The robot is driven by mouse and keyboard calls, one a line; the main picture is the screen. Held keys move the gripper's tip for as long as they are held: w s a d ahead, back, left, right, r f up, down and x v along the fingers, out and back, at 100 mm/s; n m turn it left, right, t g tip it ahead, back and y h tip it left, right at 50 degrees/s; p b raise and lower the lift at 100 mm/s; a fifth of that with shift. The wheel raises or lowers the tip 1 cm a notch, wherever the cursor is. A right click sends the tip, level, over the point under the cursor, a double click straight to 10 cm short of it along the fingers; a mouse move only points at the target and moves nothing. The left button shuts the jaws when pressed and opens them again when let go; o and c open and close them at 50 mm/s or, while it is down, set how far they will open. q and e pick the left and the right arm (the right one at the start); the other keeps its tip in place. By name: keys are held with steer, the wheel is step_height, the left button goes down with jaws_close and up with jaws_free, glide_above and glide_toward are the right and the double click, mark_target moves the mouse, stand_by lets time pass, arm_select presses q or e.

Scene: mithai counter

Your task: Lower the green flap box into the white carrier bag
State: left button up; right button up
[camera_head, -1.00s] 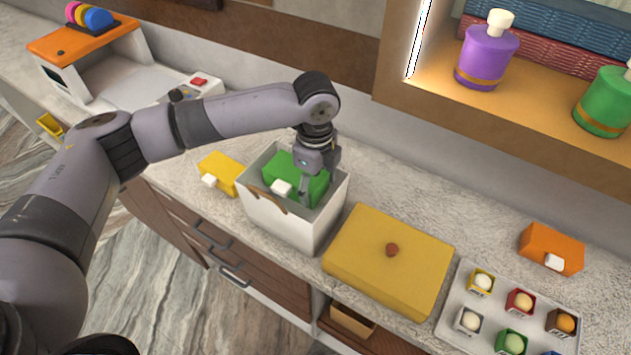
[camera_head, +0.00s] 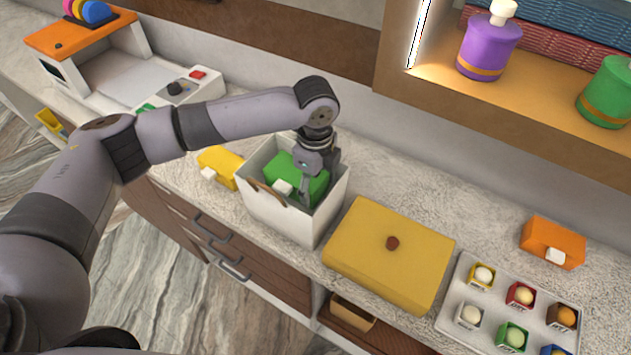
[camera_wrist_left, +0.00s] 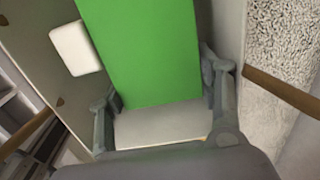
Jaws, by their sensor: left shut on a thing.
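The green flap box (camera_head: 301,176), with a white tab on its near side, is inside the opening of the white carrier bag (camera_head: 281,221). The bag stands upright on the counter, with a brown handle on its near side. My left gripper (camera_head: 306,186) reaches down into the bag and is shut on the green box. In the left wrist view the green box (camera_wrist_left: 145,50) lies between the two fingers (camera_wrist_left: 165,112), and the bag's pale inner walls surround it. The box's underside is hidden, so I cannot tell whether it touches the bag's floor. My right gripper is out of view.
A yellow flap box (camera_head: 219,167) stands close left of the bag. A large yellow box (camera_head: 385,262) with a brown knob is close on its right. Farther right are a tray of small sweets (camera_head: 452,310) and an orange flap box (camera_head: 553,242). A shelf overhangs the back right.

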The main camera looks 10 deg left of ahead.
arm_select(q)
steer(key=shift+f, duration=1.05)
steer(key=shift+f+b, duration=0.1)
steer(key=shift+b, duration=0.2)
steer(key=shift+f+b, duration=0.3)
steer(key=shift+f, duration=0.8)
steer(key=shift+f, duration=0.1)
steer(key=shift+f, duration=0.65)
steer(key=shift+p, duration=0.4)
